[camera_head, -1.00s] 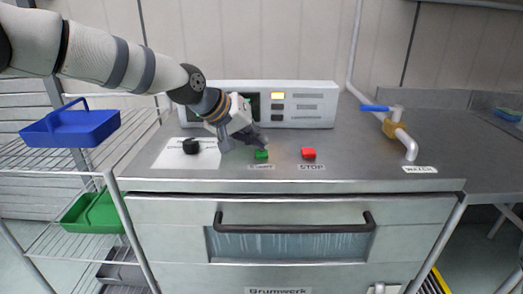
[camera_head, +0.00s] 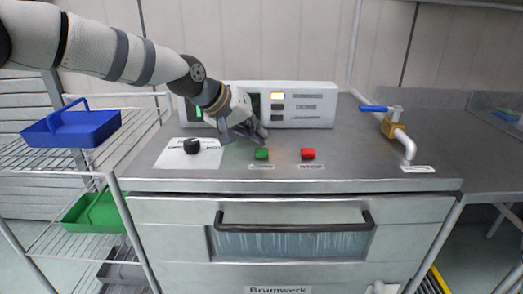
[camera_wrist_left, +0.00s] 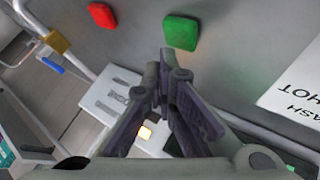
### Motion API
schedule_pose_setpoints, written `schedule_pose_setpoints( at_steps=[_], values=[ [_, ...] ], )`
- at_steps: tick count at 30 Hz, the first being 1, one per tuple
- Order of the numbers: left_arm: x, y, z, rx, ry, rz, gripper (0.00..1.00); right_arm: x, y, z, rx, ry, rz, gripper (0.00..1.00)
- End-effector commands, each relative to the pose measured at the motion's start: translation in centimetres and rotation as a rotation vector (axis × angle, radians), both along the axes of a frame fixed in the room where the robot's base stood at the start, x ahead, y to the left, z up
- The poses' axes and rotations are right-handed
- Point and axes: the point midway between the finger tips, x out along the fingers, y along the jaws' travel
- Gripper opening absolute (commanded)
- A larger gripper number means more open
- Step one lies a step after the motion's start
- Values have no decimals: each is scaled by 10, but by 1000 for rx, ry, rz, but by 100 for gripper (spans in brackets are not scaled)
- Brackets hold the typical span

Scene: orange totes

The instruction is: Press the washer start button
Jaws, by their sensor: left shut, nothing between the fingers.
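The green start button (camera_head: 261,154) sits on the washer's (camera_head: 350,160) metal top, above a small label. It also shows in the left wrist view (camera_wrist_left: 181,33). The red stop button (camera_head: 308,154) is to its right, and it shows at the upper left of the left wrist view (camera_wrist_left: 102,15). My left gripper (camera_head: 262,137) is shut and empty. Its fingertips are just behind the green button in the head view, with a small gap visible. In the left wrist view the shut fingertips (camera_wrist_left: 166,58) point toward the green button. My right gripper is not in view.
A control panel (camera_head: 310,103) with a lit yellow indicator stands behind the buttons. A black knob (camera_head: 191,146) on a white plate is to the left. A pipe with a blue-handled valve (camera_head: 375,108) is at the right. A wire rack with a blue tote (camera_head: 70,127) stands at the left.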

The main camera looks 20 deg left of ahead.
Motion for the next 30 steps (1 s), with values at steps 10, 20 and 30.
schedule_pose_setpoints(
  at_steps=[10,20,30],
  values=[
    [0,0,35,1,-6,1,0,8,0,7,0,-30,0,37],
    [0,0,51,1,-1,0,0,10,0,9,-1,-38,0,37],
    [0,0,50,0,-1,1,0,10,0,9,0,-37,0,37]
  ],
)
